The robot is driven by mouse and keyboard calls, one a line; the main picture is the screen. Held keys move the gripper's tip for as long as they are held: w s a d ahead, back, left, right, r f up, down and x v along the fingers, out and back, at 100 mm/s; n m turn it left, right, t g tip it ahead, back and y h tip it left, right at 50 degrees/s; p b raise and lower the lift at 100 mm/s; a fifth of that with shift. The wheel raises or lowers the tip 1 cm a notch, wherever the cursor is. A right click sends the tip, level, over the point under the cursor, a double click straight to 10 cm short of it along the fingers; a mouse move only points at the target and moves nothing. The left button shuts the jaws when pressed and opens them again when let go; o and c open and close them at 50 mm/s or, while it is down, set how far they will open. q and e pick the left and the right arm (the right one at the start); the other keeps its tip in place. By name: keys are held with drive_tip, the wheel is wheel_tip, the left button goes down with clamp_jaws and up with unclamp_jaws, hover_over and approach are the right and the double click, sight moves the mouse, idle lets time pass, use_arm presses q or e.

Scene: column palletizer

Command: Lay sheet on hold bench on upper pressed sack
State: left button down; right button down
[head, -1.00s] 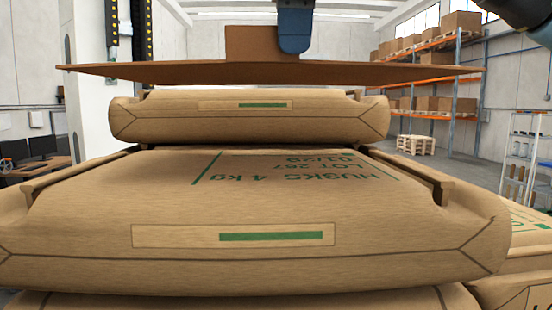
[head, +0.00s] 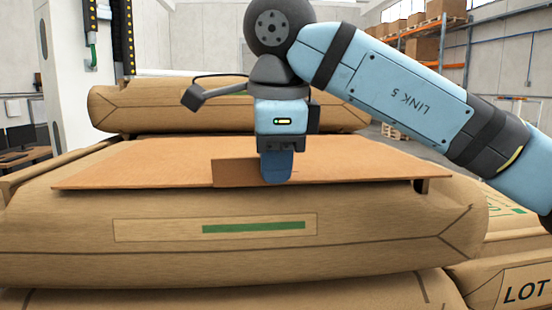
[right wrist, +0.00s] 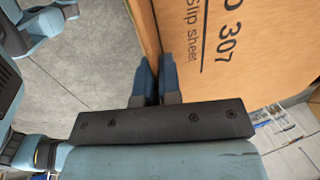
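The brown slip sheet (head: 130,165) lies level over the top of the upper front sack (head: 380,228) in the head view, hiding most of the sack's printed top. A thin dark shadow runs under its front edge; I cannot tell whether it touches everywhere. Its upright tab (head: 234,172) stands near the front middle. My right gripper (head: 277,172) points down with its fingers shut on this tab. In the right wrist view the two fingers (right wrist: 157,85) straddle the tab's edge, beside the sheet's printed face (right wrist: 235,50). My left gripper is not in view.
Another sack (head: 230,112) lies behind the sheet. A further sack (head: 230,294) is beneath the front one, and sacks (head: 515,285) marked LOT lie at the right. A white column (head: 75,70) stands at the left. Racks (head: 430,40) with cartons are far back.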

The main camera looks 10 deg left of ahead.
drive_tip(key=shift+s, duration=0.1)
drive_tip(key=c, duration=1.3)
unclamp_jaws()
drive_tip(key=shift+f, duration=0.1)
drive_tip(key=shift+r, duration=0.55)
drive_tip(key=b+v, duration=0.2)
drive_tip(key=v, duration=0.9)
drive_tip(key=shift+s+r, duration=0.1)
drive_tip(key=shift+s, duration=0.05)
